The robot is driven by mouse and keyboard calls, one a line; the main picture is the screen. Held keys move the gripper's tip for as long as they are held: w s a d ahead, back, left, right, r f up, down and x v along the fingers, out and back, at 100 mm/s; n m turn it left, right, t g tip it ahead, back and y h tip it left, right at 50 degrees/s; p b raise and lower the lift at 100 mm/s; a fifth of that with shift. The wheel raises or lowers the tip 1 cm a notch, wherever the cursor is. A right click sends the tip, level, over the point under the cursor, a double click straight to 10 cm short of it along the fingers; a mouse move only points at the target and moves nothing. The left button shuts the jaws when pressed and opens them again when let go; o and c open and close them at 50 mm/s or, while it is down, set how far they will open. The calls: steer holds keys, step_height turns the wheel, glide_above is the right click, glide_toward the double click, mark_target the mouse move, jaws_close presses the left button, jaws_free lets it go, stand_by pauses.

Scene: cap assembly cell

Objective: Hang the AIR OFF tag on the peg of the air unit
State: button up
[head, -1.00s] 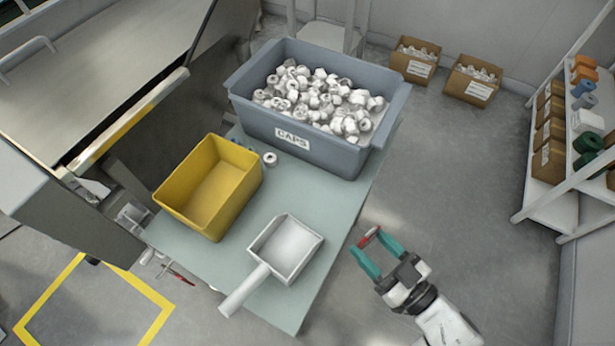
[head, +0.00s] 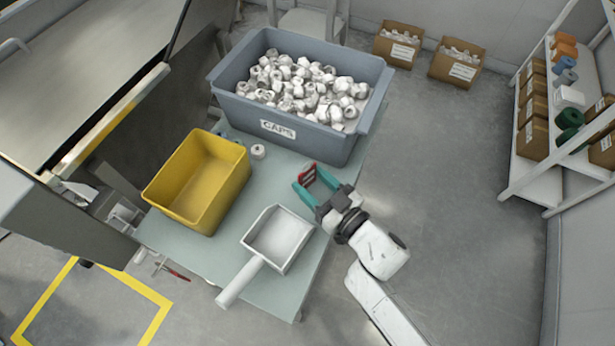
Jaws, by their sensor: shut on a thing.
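My gripper (head: 304,182) has teal fingers shut on a small red tag (head: 308,175) with pale marks. The marks are too small to read. The gripper holds the tag near the right edge of the table, between the grey CAPS bin and the white scoop. I cannot tell its height above the table. I cannot make out the air unit or its peg in the head view.
The pale green table (head: 190,247) bears the grey CAPS bin (head: 350,137), a yellow bin (head: 165,200), a white scoop (head: 280,240) and a loose cap (head: 258,152). A machine stands left. Boxes (head: 455,70) and a shelf (head: 525,170) stand right. The floor between is clear.

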steer(key=shift+x, duration=0.95)
steer(key=shift+f, duration=0.15)
steer(key=shift+f, duration=0.15)
steer(key=o, duration=0.7)
